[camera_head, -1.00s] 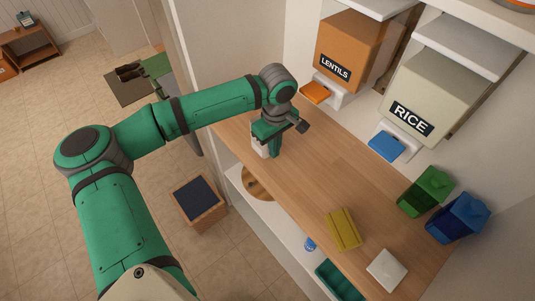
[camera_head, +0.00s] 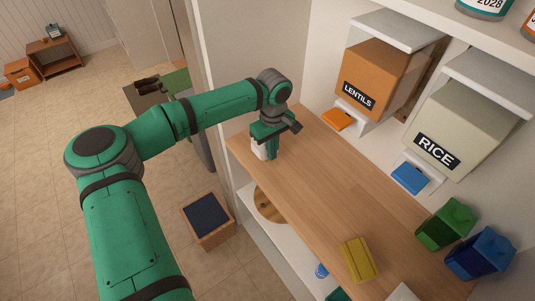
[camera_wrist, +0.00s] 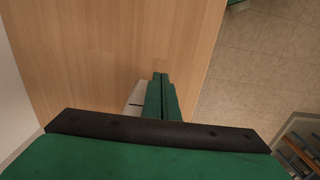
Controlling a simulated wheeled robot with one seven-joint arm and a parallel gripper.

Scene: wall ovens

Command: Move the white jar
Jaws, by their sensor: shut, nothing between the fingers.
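A white object (camera_head: 258,149), which looks like the white jar, stands on the wooden counter (camera_head: 330,185) near its far left end. My gripper (camera_head: 271,156) points down right beside it and hides much of it. In the wrist view, a white piece (camera_wrist: 136,98) shows just left of my gripper's fingers (camera_wrist: 160,76). The two green fingers are together with nothing between them. I cannot tell whether they touch the white object.
Orange lentils (camera_head: 380,77) and pale rice (camera_head: 460,128) dispensers hang above the counter's back. Green (camera_head: 445,224) and blue (camera_head: 480,252) containers, a yellow block (camera_head: 360,260) and a white item (camera_head: 402,293) are nearer. The counter's middle is clear. A wooden stool (camera_head: 208,220) stands on the floor.

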